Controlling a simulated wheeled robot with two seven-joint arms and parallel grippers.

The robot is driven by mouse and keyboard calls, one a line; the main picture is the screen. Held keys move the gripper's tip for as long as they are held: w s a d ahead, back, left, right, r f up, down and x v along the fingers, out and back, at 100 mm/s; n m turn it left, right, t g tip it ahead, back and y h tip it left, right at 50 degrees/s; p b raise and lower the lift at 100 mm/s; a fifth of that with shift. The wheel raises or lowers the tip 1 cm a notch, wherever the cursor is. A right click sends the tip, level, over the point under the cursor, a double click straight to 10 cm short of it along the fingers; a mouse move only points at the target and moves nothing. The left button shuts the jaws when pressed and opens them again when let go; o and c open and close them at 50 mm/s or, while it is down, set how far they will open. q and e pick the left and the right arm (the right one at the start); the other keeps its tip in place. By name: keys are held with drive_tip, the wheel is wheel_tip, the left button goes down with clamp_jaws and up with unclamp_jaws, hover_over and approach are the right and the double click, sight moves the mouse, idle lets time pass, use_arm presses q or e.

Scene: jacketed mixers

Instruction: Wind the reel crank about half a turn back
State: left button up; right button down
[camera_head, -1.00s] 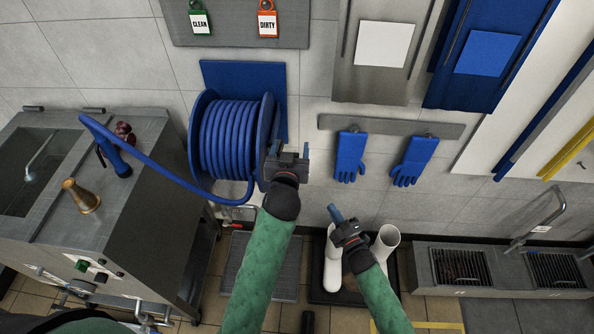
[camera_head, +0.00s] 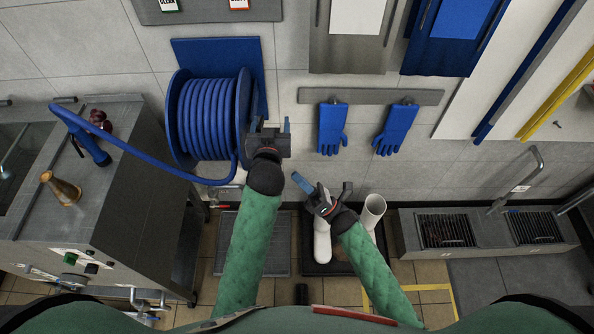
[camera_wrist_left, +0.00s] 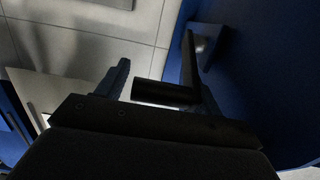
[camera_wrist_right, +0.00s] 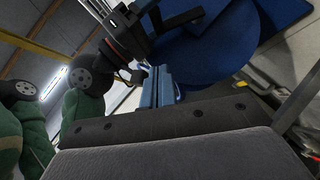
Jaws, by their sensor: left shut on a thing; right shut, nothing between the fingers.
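The hose reel (camera_head: 208,118) is blue and wound with blue hose, mounted on a blue wall plate. Its crank is on the right side, mostly hidden by my left gripper (camera_head: 270,130) in the head view. In the left wrist view the black crank handle (camera_wrist_left: 165,93) lies between the fingers of my left gripper (camera_wrist_left: 158,80), which is shut on it. The blue side disc of the reel (camera_wrist_left: 260,80) is at the right there. My right gripper (camera_head: 302,183) is shut and empty, below and right of the reel; its blue fingers also show in the right wrist view (camera_wrist_right: 158,88).
Hose (camera_head: 130,150) loops left over a steel sink unit (camera_head: 140,190) with a brass nozzle (camera_head: 62,190). Blue gloves (camera_head: 332,130) hang to the right. White boots (camera_head: 372,212) stand below my right gripper. The wall between reel and gloves is free.

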use_arm(q)
drive_tip(key=shift+f, duration=0.15)
use_arm(e)
drive_tip(key=w+a+r, duration=0.5)
drive_tip(key=w+r, duration=0.1)
drive_tip(key=r, duration=0.1)
drive_tip(key=shift+a+r, duration=0.35)
drive_tip(key=shift+a, duration=0.05)
drive_tip(key=shift+r, duration=0.1)
use_arm(q)
drive_tip(key=shift+f, duration=0.1)
use_arm(e)
drive_tip(key=shift+w+r, duration=0.35)
drive_tip(key=shift+r, duration=0.35)
use_arm(q)
drive_tip(key=o, duration=1.1)
drive_tip(key=shift+o, duration=1.3)
use_arm(e)
drive_tip(key=shift+f, duration=0.1)
